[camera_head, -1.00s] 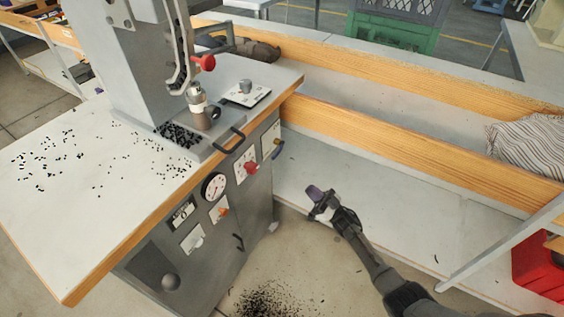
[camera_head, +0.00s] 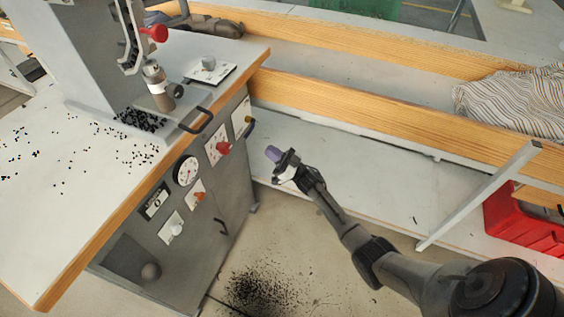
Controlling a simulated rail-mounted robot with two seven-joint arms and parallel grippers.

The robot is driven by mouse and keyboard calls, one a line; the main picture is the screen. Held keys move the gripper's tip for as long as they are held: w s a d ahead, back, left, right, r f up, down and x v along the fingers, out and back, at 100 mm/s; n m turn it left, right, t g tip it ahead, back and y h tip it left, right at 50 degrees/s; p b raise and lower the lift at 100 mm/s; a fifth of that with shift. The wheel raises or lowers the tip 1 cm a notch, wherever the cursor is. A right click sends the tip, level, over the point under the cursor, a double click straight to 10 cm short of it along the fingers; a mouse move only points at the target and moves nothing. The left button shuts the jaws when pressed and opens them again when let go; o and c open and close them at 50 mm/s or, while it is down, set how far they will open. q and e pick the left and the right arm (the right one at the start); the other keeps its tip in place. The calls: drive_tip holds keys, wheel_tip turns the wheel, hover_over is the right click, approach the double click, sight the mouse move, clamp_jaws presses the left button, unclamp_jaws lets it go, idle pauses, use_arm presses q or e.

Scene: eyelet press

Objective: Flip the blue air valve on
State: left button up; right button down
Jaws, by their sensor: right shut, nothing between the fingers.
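The blue air valve (camera_head: 249,128) is a small blue lever on a brass fitting. It sits on a white plate at the upper right of the grey press cabinet's front (camera_head: 175,215). The lever appears to hang down and is small in the view, so its exact angle is hard to tell. My right gripper (camera_head: 274,156) is to the right of the valve and a little lower in the picture. Its purple-grey fingers are shut and empty, pointing toward the cabinet, apart from the valve. My left gripper is not in view.
A red knob (camera_head: 223,148), a round gauge (camera_head: 186,170), an orange switch (camera_head: 198,196) and a dark handle (camera_head: 221,226) are on the cabinet front. The worktop edge (camera_head: 150,202) overhangs it. A low wood-edged bench (camera_head: 390,115) runs behind my right arm. Black eyelets litter the floor.

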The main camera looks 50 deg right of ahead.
drive_tip(key=b+x, duration=0.2)
drive_tip(key=x, duration=0.4)
drive_tip(key=shift+w+r, duration=0.2)
drive_tip(key=shift+w, duration=0.05)
wheel_tip(320, 180, up, 7)
drive_tip(key=d+m+g+h+p, duration=0.35)
drive_tip(key=m+h+p, duration=0.95)
drive_tip(key=m+p, duration=1.05)
drive_tip(key=a+p+v, duration=0.1)
drive_tip(key=p+v, duration=0.3)
drive_tip(key=v, duration=0.9)
drive_tip(key=shift+r+n+g, duration=0.3)
drive_tip(key=shift+n+g, duration=0.15)
